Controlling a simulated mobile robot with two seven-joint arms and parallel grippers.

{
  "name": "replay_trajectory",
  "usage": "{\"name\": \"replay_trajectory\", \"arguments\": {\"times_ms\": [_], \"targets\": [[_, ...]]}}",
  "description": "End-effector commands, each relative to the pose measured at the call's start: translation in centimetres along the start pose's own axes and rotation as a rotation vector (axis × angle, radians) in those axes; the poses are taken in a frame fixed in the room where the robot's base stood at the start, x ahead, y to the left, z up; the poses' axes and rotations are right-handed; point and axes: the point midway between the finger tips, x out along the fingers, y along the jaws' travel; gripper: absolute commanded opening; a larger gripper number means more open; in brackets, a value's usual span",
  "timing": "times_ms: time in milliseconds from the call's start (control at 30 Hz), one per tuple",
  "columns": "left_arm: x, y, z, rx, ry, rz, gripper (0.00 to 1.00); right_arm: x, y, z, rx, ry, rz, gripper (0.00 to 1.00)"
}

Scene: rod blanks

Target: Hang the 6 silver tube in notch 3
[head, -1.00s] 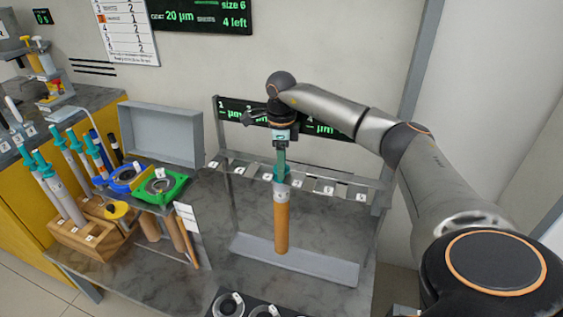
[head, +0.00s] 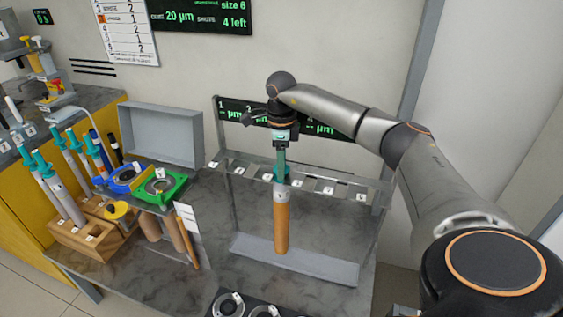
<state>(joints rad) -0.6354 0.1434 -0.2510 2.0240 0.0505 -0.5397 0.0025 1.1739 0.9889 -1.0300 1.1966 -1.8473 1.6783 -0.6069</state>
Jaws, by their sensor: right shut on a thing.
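My right gripper (head: 281,158) points down over the notched rack bar (head: 313,187) and is shut on the teal top of a hanging tube (head: 281,217). The tube is upright, with a short silver section under the teal top and a long orange lower part. It is at the bar just right of a small label near the third place from the left. I cannot tell whether it rests in the notch or hangs just in front of it. Its lower end is above or near the grey drip tray (head: 325,265). My left gripper is not in view.
A wooden block (head: 78,238) with several teal-topped tubes stands at left. Blue (head: 124,180) and green (head: 163,187) ring holders are beside it. A grey open box (head: 162,135) stands behind. A dark tray with rings (head: 248,308) is at the front edge. The other rack places look empty.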

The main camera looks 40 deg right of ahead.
Motion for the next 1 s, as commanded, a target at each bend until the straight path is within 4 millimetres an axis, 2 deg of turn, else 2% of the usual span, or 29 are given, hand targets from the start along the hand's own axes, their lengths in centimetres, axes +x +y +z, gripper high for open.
{"name": "replay_trajectory", "arguments": {"times_ms": [733, 767, 1000], "targets": [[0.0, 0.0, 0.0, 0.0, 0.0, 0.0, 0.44, 1.3, 0.2, 0.0, -0.001, 0.006, 0.004, 0.0], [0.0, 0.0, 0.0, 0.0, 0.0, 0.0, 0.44, 1.3, 0.2, 0.0, -0.002, 0.005, 0.005, 0.56], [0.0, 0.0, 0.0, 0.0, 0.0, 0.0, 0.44, 1.4, 0.3, 0.1, -0.003, 0.004, 0.007, 0.83]]}}
